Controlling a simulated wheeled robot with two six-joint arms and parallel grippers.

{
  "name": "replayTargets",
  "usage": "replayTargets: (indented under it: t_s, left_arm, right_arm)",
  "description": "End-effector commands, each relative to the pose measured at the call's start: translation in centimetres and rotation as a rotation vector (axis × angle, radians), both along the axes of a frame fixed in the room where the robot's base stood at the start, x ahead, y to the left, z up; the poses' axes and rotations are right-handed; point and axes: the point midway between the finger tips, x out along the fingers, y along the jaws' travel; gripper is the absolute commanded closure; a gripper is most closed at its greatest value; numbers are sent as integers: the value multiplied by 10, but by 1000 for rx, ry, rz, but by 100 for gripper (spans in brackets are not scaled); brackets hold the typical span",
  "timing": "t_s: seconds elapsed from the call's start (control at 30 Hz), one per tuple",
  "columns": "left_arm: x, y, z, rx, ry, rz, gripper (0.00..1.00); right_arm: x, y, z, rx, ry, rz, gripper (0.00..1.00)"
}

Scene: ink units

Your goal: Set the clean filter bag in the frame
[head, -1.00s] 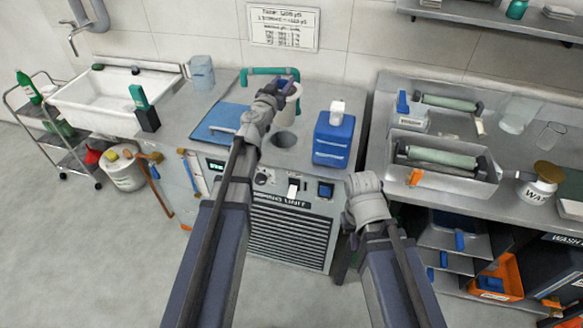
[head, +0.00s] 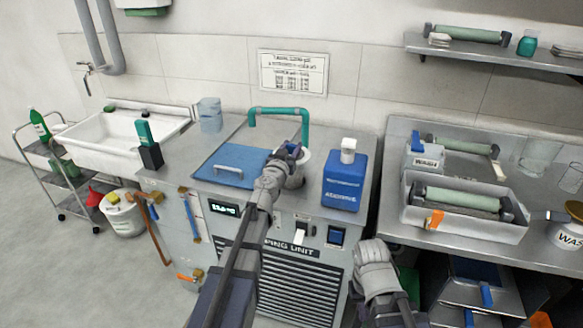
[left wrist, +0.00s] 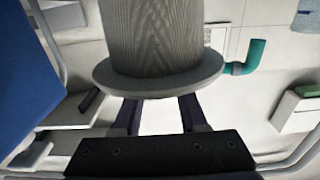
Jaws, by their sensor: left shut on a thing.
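The clean filter bag (head: 300,168) is pale and ribbed, and shows partly behind my left gripper (head: 288,149) in the head view. In the left wrist view the bag (left wrist: 160,40) is a grey ribbed cylinder with a wide flat rim. My left gripper (left wrist: 160,118) is shut on it at the rim. The bag is over the opening in the top of the pumping unit (head: 310,232), below the teal pipe (head: 280,111). The opening is hidden, so I cannot tell how far the bag is in it. My right gripper (head: 373,252) is low in front of the unit, fingers unclear.
A blue canister (head: 344,188) stands right of the bag, and a blue lid (head: 238,163) lies to its left. A grey tray (head: 465,222) with a green roller is on the right bench. A white sink (head: 115,140) is at far left.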

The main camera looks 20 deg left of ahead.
Motion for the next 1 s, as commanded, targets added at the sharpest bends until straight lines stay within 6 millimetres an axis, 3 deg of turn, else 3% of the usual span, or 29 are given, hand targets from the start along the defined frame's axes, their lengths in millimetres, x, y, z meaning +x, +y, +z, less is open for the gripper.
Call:
replayTargets:
  t_s: [0.17,0.5,1.0]
  left_arm:
    - [0,0,-2,0,0,0,100]
    - [0,0,-39,0,0,0,100]
    - [0,0,-44,0,0,0,100]
  right_arm:
    - [0,0,-2,0,0,0,100]
    - [0,0,-39,0,0,0,100]
    - [0,0,-44,0,0,0,100]
